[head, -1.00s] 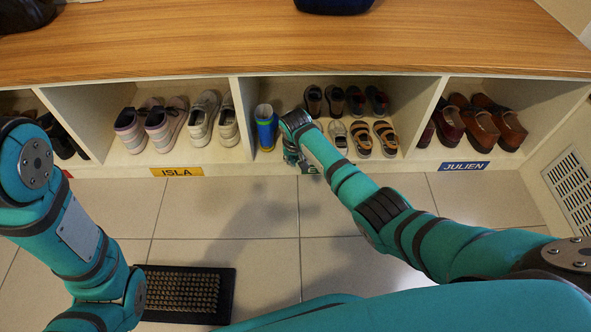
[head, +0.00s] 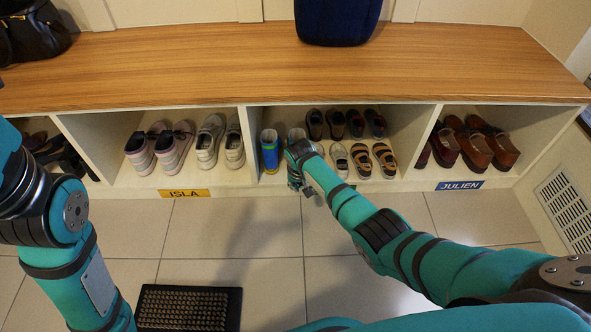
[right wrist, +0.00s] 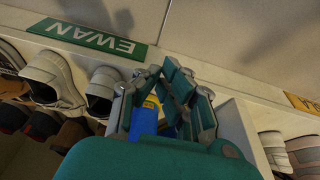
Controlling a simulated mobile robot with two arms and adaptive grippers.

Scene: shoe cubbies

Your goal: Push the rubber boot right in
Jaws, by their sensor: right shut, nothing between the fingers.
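A blue rubber boot (head: 269,155) stands upright at the left side of the middle cubby. A pale rounded top (head: 297,134) shows just right of it, mostly hidden behind my right gripper; I cannot tell surely whether it is a second boot. My right gripper (head: 303,188) is shut and empty, low at the front of this cubby, right of the blue boot. In the right wrist view the closed fingers (right wrist: 172,88) hide much of a blue and yellow boot (right wrist: 144,120) behind them. Contact cannot be told. My left gripper is out of view.
Sneakers (head: 160,148) fill the ISLA cubby, brown shoes (head: 474,145) the JULIEN one. Sandals (head: 372,160) and dark shoes stand right of my right gripper. A dark mat (head: 188,308) lies on otherwise open floor.

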